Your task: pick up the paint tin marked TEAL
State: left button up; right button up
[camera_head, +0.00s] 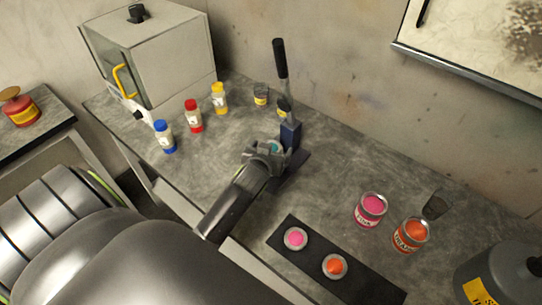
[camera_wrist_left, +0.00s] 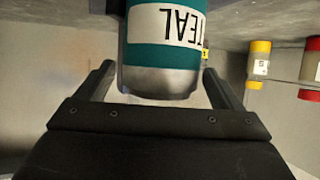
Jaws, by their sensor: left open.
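The TEAL paint tin (camera_wrist_left: 165,52) is large in the left wrist view, a teal can with a white label whose letters appear upside down. My left gripper (camera_wrist_left: 160,80) is open, with one finger on either side of the tin and a gap showing beside it. In the head view the same gripper (camera_head: 266,151) is at the lever press (camera_head: 290,136). My right gripper is not in view.
The lever press stands close behind the gripper, its black handle upright. Bottles with blue (camera_head: 164,137), red (camera_head: 193,116) and yellow (camera_head: 219,99) caps stand left. A pink tin (camera_head: 370,211) and an orange tin (camera_head: 411,235) stand right, beyond a dark mat (camera_head: 312,253).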

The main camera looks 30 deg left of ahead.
pick_arm(q)
jog(key=shift+x, duration=1.05)
jog(key=c, duration=1.3)
